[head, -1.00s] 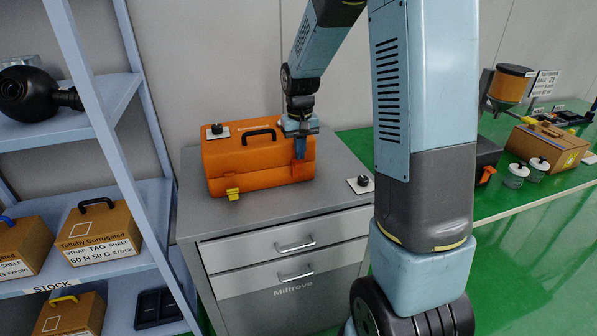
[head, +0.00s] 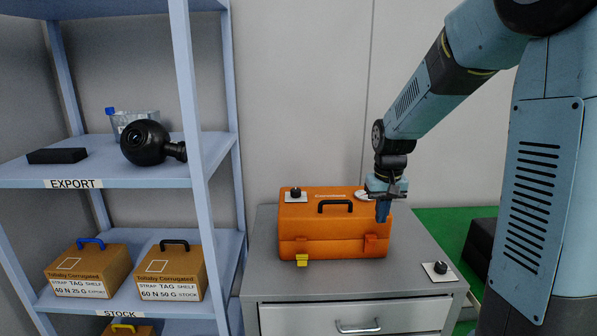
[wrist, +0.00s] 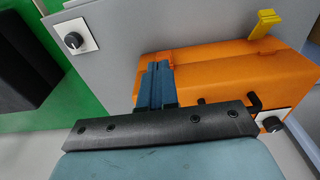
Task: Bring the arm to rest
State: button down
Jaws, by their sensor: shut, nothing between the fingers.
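My gripper (head: 382,213) hangs in front of the right end of the orange toolbox (head: 330,226), fingers pointing down. I cannot tell whether it touches the box. Its blue fingers are together with nothing between them. In the wrist view the fingers (wrist: 156,88) show against the orange toolbox (wrist: 215,75). My arm reaches down to the gripper from the upper right. The toolbox stands on a grey drawer cabinet (head: 275,283), with a black handle on top and a yellow latch at the front.
A small black knob on a white plate (head: 440,269) lies on the cabinet at right; another (head: 296,195) is on the toolbox. A blue shelf rack (head: 185,100) at left holds a black gimbal camera (head: 146,143) and cardboard boxes (head: 172,270). The wall behind is bare.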

jog(key=s+r+t, duration=0.2)
jog(key=s+r, duration=0.4)
jog(key=s, duration=0.6)
jog(key=s+r+t, duration=0.2)
jog(key=s+r, duration=0.4)
jog(key=s, duration=0.6)
jog(key=shift+r+t, duration=0.3)
jog(key=shift+t, duration=0.1)
jog(key=shift+s, duration=0.1)
